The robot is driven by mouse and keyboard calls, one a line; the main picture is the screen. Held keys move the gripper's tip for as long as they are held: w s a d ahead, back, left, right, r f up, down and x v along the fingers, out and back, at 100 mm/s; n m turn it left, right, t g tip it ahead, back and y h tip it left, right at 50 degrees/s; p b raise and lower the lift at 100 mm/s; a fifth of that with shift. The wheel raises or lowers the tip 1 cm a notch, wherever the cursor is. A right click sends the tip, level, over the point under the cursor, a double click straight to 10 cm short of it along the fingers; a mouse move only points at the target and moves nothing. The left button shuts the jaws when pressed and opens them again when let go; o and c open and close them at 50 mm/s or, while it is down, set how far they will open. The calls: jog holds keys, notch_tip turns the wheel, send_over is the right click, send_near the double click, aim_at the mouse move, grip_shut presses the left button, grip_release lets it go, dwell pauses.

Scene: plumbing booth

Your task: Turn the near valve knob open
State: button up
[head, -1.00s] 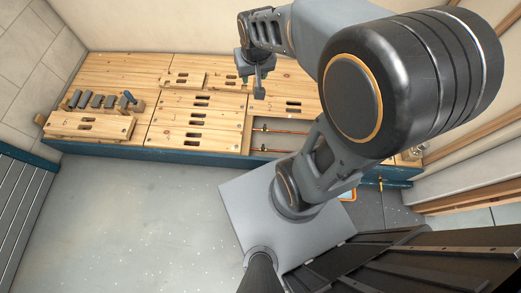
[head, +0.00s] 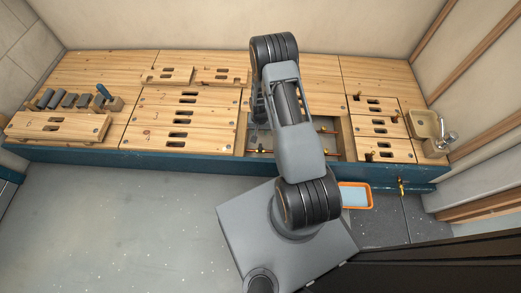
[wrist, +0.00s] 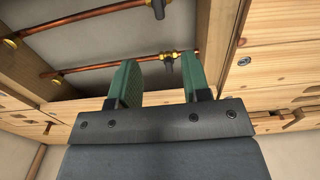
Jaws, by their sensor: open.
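Two copper pipes run across an open bay in the wooden bench. In the wrist view, one pipe (wrist: 90,68) carries a valve with a small dark knob (wrist: 167,63), just beyond and between my fingertips. The other pipe (wrist: 85,27) carries a similar dark knob (wrist: 158,10) at the top edge. I cannot tell for certain which knob is the near one. My gripper (wrist: 160,82) has two green fingers, spread apart with nothing between them. I see no contact with a knob.
Slotted wooden panels (head: 180,115) cover the bench on both sides of the bay. An orange-rimmed tray (head: 355,197) is below the bench. The left floor (head: 120,210) is clear.

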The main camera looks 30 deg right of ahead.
aim_at(260, 147)
notch_tip(260, 147, down, 15)
jog(key=b, duration=0.5)
jog(key=shift+s, duration=0.1)
jog(key=shift+c, duration=0.4)
grip_shut()
